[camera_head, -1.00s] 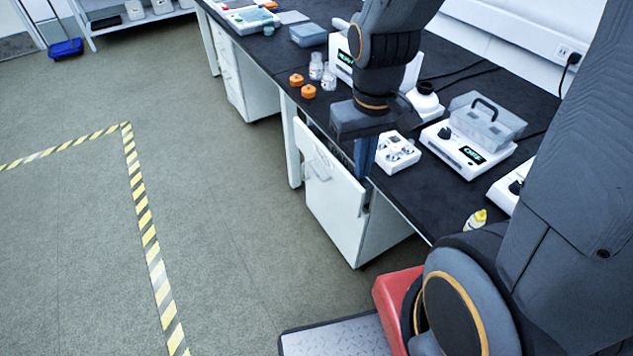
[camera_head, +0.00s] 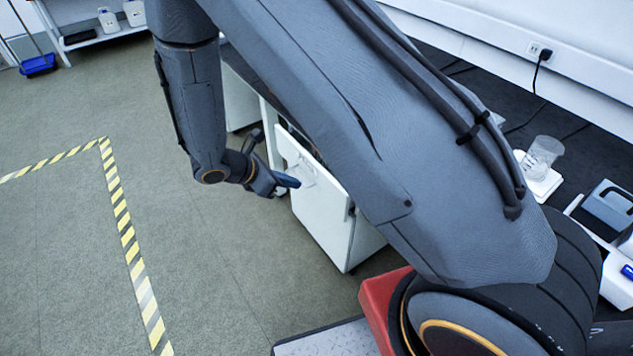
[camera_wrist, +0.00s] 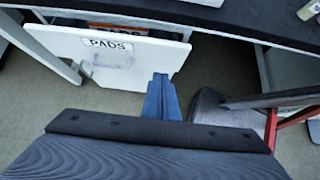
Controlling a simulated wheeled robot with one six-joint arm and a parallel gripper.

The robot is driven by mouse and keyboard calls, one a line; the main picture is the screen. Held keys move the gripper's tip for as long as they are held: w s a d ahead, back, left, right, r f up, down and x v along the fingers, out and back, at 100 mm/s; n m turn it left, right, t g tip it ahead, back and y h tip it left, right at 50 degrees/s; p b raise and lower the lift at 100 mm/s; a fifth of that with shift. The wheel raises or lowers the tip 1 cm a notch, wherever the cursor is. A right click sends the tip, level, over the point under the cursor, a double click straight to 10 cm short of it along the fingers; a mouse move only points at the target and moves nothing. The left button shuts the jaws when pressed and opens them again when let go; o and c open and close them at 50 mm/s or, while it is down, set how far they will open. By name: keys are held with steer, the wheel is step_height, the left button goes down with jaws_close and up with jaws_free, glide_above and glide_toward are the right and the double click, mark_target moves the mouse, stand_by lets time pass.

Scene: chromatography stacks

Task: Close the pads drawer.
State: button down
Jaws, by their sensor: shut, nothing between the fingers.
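The pads drawer (camera_head: 325,215) has a white front and stands pulled out from under the bench. In the wrist view its front (camera_wrist: 150,57) carries a PADS label and a pale handle (camera_wrist: 105,62). Part of an orange item (camera_wrist: 118,29) shows behind its top edge. My gripper (camera_head: 297,182) is on the floor side of the drawer, at about the height of the handle. Its blue fingers (camera_wrist: 161,78) are together and empty, pointing at the right part of the front. I cannot tell whether they touch it. My arm hides much of the bench and drawer inside.
The black bench top (camera_wrist: 230,17) runs above the drawer. A red block (camera_head: 378,308) of my base and a grey plate (camera_head: 325,340) are at the bottom.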

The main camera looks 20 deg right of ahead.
steer(key=p, duration=0.2)
glide_toward(331, 185)
step_height(331, 185, down, 3)
steer(key=shift+w+d+f+p, duration=0.1)
steer(key=shift+w+d+p, duration=0.15)
steer(key=shift+d, duration=0.35)
steer(key=shift+w+d+f+p, duration=0.1)
steer(key=shift+d+p, duration=0.3)
steer(key=shift+d, duration=0.25)
steer(key=shift+w+d+p, duration=0.2)
steer(key=shift+d+p, duration=0.1)
steer(key=shift+d, duration=0.3)
